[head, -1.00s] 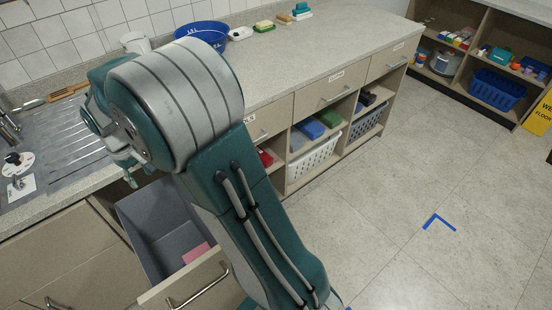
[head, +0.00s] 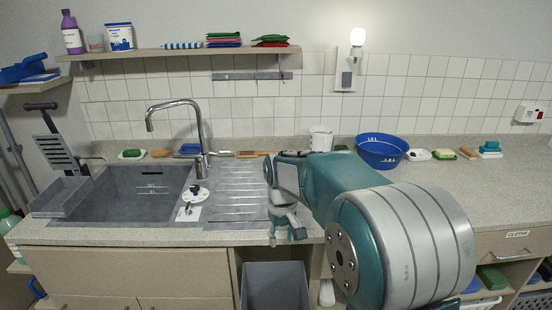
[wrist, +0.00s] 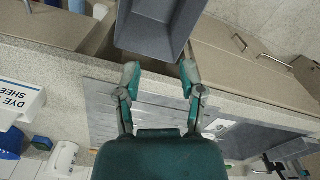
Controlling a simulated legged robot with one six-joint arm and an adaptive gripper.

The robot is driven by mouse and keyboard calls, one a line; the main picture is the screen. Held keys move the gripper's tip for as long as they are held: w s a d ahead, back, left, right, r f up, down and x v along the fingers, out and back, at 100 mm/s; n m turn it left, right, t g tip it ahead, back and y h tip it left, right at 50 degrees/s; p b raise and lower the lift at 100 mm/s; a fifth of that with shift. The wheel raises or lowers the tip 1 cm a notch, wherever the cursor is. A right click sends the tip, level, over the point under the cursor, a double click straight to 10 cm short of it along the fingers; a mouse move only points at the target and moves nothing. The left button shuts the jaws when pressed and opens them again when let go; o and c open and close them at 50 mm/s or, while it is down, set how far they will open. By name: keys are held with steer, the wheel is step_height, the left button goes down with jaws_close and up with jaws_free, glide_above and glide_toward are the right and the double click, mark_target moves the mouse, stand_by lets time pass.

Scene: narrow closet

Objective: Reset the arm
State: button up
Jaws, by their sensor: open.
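My gripper (head: 288,238) hangs at the end of my bent teal and grey arm, in front of the counter edge beside the drainboard. In the wrist view its two fingers (wrist: 160,76) are spread apart with nothing between them. The grey open bin (head: 276,285) lies below the gripper; it also shows at the top of the wrist view (wrist: 155,35). What lies inside the bin cannot be seen now.
The sink (head: 135,190) with its tap (head: 200,130) is left of the gripper. A white jug (head: 320,139) and a blue bowl (head: 382,150) stand behind my arm. A white lettered box (wrist: 18,100) shows in the wrist view. A shelf (head: 190,53) hangs above.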

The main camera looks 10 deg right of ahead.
steer(key=s+r+m+t, duration=0.1)
steer(key=s+r+t, duration=0.2)
steer(key=s+r, duration=0.7)
steer(key=s+f+m+t, duration=0.1)
steer(key=s+f+t, duration=0.1)
steer(key=s, duration=1.3)
steer(key=shift+f+t, duration=0.3)
steer(key=shift+f, duration=0.1)
